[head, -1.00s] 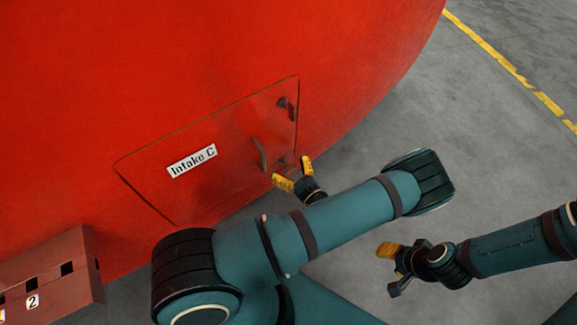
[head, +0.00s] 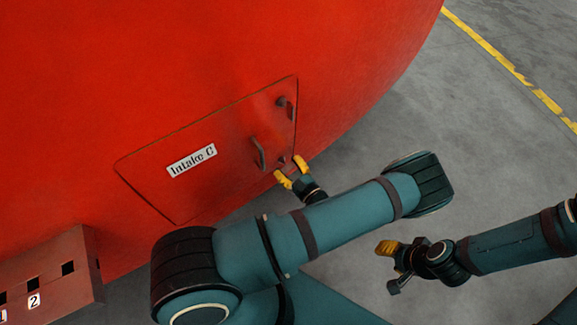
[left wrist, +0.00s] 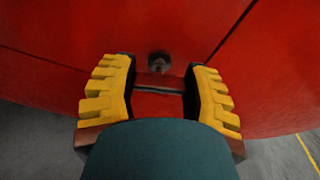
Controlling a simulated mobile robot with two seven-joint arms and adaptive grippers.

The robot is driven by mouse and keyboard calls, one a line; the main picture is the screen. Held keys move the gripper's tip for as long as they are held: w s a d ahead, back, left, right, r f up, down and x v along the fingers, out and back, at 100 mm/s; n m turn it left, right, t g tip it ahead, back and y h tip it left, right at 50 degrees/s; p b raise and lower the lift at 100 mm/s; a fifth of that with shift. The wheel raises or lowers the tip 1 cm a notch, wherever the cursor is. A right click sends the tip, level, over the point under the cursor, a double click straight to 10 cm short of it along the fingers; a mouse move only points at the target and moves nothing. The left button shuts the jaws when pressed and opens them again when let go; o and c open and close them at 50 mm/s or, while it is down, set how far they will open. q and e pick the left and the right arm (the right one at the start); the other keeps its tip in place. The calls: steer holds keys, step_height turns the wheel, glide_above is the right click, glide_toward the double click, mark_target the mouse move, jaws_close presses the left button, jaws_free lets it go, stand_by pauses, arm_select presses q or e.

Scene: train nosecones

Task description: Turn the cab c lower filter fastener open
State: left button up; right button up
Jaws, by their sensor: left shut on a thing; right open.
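The red Intake C hatch (head: 225,150) is closed in the red nosecone, with a label, a grey handle (head: 258,153) and an upper fastener (head: 285,104) at its right side. The lower fastener (head: 283,161) is at its lower right corner, partly hidden by my left gripper (head: 291,169). In the left wrist view, a dark round pivot (left wrist: 159,62) and a red bar (left wrist: 159,82) show between the yellow fingers. My left gripper is shut on this fastener. Its exact turn is hard to tell. My right gripper (head: 391,268) is open and empty, away from the hatch.
A reddish-brown box (head: 60,270) with dark square holes and a number 2 label stands at the lower left. The grey floor (head: 400,130) is clear to the right, crossed by a yellow line (head: 500,60).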

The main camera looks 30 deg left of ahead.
arm_select(q)
steer(key=n, duration=0.3)
steer(key=shift+n+p, duration=0.3)
steer(key=n, duration=0.3)
steer(key=shift+n+p, duration=0.3)
steer(key=shift+p, duration=0.05)
steer(key=n+p, duration=0.1)
steer(key=n, duration=0.5)
steer(key=shift+s+f, duration=0.1)
steer(key=shift+n+p, duration=0.4)
steer(key=shift+n, duration=0.4)
steer(key=o, duration=1.2)
